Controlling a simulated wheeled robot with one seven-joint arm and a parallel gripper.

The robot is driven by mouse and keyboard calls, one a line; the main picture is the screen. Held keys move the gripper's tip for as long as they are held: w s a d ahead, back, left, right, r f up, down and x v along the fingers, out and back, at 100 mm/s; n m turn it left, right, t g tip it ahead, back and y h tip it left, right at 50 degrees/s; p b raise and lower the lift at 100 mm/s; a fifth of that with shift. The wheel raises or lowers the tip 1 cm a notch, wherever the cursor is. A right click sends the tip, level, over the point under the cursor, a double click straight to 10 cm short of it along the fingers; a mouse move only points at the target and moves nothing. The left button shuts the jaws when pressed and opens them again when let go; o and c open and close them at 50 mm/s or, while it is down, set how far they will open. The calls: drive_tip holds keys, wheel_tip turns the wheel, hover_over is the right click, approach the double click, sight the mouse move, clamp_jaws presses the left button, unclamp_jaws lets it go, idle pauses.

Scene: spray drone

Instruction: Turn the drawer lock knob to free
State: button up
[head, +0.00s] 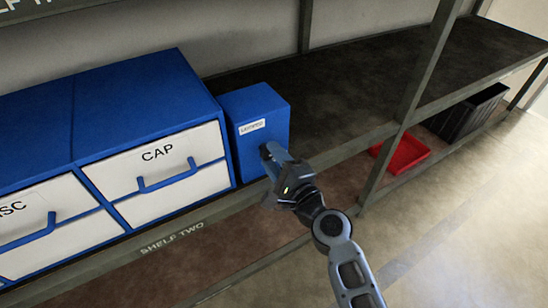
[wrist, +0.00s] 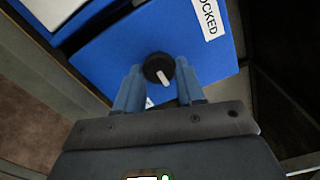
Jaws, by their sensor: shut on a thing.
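The drawer lock knob (wrist: 157,67) is round and black with a white pointer, on the front of a small blue box. In the wrist view its pointer aims down and slightly right. A white label ending in "OCKED" (wrist: 208,18) lies at upper right, cut by the frame edge. My gripper (wrist: 159,76) has its two blue fingers on either side of the knob, shut on it. In the head view my gripper (head: 268,152) reaches the front of the blue box (head: 258,100) and hides the knob. A small pale mark (wrist: 149,102) shows partly between the fingers.
A blue cabinet (head: 120,80) with white drawers, one marked "CAP" (head: 158,153), stands left of the box. The shelf (head: 350,85) is bare to the right. A shelf post (head: 408,95), a red tray (head: 402,156) and a black bin (head: 468,112) are further right.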

drive_tip(key=shift+f, duration=0.1)
drive_tip(key=o, duration=1)
drive_tip(key=shift+o, duration=0.2)
drive_tip(key=shift+s, duration=0.1)
drive_tip(key=v, duration=0.7)
drive_tip(key=shift+s+d, duration=0.25)
